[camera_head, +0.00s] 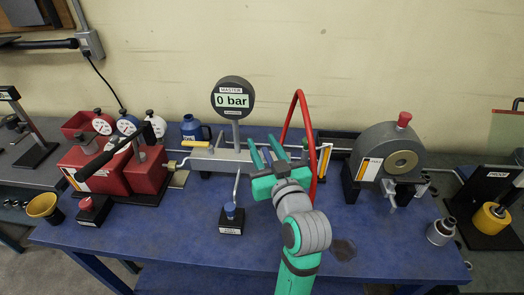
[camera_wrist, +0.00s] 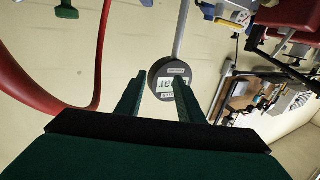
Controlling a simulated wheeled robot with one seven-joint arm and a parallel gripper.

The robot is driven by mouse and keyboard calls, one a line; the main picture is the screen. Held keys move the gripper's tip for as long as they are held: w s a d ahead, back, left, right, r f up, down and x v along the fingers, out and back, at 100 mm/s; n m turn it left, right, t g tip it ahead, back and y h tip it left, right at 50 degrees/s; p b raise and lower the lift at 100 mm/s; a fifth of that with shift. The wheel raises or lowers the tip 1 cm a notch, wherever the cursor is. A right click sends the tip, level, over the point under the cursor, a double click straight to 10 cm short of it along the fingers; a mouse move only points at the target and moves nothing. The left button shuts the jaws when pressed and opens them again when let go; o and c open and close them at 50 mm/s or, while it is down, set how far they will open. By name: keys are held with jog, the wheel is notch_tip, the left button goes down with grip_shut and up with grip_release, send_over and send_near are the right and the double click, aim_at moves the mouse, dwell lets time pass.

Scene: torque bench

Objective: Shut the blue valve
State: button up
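A blue knob (camera_head: 230,209) stands on a small black labelled block on the bench, at the foot of a bent metal rod. I cannot tell whether it is the blue valve. Small blue parts (camera_wrist: 228,22) show at the top of the wrist view. My teal gripper (camera_head: 265,151) is raised over the bench, at the right end of the grey manifold (camera_head: 216,160), which it partly hides. In the wrist view its two fingers (camera_wrist: 162,90) are apart, with nothing seen held. The round gauge (camera_head: 233,98) reads 0 bar; it also shows beyond the fingers in the wrist view (camera_wrist: 158,71).
A red hose (camera_head: 302,105) arches close to the right of my gripper. A red pump (camera_head: 105,170) with a black lever is left, a grey round housing (camera_head: 388,150) right. A yellow-handled lever (camera_head: 195,143) sits on the manifold.

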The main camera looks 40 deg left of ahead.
jog(key=shift+s+d+r, duration=0.3)
jog(key=shift+s+d, duration=0.05)
jog(key=shift+s, duration=0.25)
jog(key=shift+s+d+r, duration=0.3)
jog(key=shift+s, duration=0.3)
jog(key=shift+s+d+r, duration=0.3)
jog(key=shift+s+d, duration=0.05)
jog(key=shift+s, duration=0.25)
